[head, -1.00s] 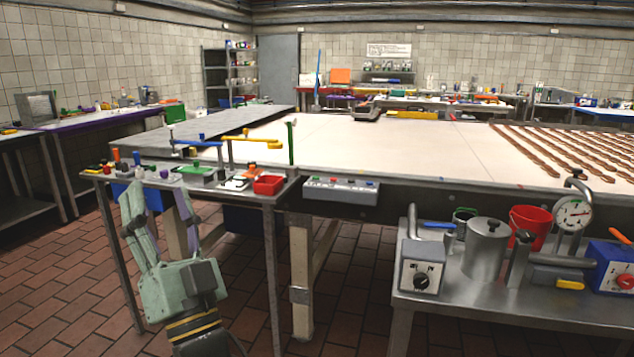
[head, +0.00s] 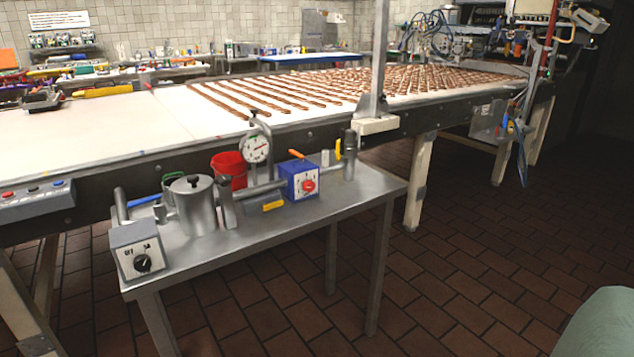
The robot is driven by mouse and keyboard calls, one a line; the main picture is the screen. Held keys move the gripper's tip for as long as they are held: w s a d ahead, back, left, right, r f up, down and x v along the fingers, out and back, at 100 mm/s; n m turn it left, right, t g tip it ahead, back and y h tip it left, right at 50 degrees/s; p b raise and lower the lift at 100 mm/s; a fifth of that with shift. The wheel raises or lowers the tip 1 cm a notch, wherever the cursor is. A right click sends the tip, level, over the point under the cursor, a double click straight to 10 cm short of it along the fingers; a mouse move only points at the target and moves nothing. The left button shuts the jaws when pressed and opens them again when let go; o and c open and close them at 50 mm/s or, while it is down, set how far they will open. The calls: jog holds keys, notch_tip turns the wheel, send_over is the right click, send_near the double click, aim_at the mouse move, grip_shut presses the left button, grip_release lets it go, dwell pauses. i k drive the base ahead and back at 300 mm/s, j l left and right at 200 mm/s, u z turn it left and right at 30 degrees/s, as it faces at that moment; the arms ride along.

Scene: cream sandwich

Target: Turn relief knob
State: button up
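A blue box (head: 299,181) with a white face and a red round knob (head: 309,186) stands on a steel side table (head: 290,226). A grey box (head: 133,250) with a black knob (head: 143,264) and an OFF marking stands at the table's front left corner. I cannot tell which knob is the relief knob. A round dial gauge (head: 257,149) rises on a pipe behind the table's middle. My gripper is out of view. Only a pale green part of my arm (head: 600,328) shows at the bottom right corner, well apart from the table.
A metal pot (head: 192,206), a red bucket (head: 230,171) and pipes crowd the side table. The long conveyor (head: 130,130) with rows of brown strips runs behind it. The tiled floor (head: 450,270) to the right is clear.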

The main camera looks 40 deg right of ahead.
aim_at(309, 185)
jog(key=z, duration=1.2)
